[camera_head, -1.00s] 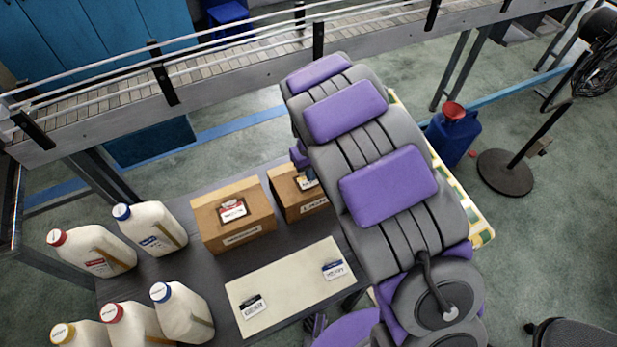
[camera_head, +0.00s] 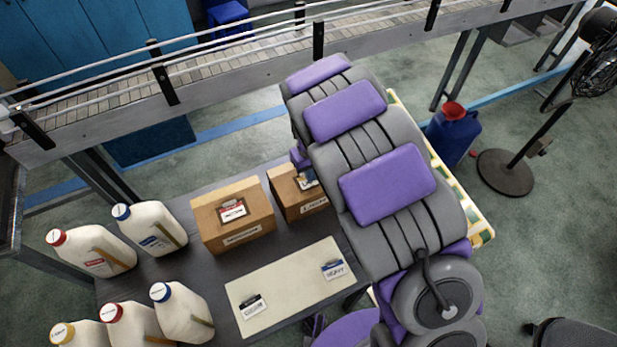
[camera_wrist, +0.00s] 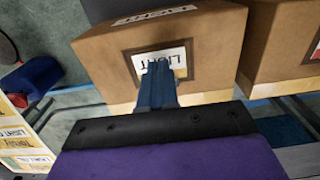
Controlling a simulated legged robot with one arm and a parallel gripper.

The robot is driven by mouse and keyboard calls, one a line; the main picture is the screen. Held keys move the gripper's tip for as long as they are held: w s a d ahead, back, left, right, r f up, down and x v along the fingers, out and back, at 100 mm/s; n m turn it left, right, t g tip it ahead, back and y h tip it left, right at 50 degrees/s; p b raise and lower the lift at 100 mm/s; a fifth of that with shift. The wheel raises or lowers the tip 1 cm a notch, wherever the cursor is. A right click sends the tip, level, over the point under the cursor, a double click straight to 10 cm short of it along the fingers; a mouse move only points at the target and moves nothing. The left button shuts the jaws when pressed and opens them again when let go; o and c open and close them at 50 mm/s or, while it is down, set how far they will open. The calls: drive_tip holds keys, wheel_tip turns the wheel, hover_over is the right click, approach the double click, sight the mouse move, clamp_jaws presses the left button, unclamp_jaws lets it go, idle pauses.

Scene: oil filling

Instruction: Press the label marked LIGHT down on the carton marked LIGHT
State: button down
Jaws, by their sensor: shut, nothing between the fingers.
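The LIGHT carton (camera_wrist: 106,65) is a brown box that fills the upper middle of the wrist view, seen upside down. In the head view the carton (camera_head: 290,203) stands partly behind my arm. The LIGHT label (camera_wrist: 181,58), white with dark letters, lies on the carton's top face. It also shows in the head view (camera_head: 309,181), small. My gripper (camera_wrist: 157,68) is shut, with its blue fingertips over the label and covering part of it. Whether the tips press on the label or hover just above it, I cannot tell.
Another carton (camera_head: 236,221) with a red-edged label stands close left. A pale board (camera_head: 290,289) in front bears labels marked HEAVY (camera_head: 335,270) and another (camera_head: 254,306). Several white jugs (camera_head: 158,230) stand at the left. A conveyor (camera_head: 230,70) runs behind the table.

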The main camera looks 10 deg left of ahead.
drive_tip(key=shift+f, duration=0.5)
idle(0.6)
wheel_tip(320, 180, up, 8)
drive_tip(key=p, duration=0.2)
drive_tip(key=shift+p, duration=0.35)
idle(0.6)
idle(0.4)
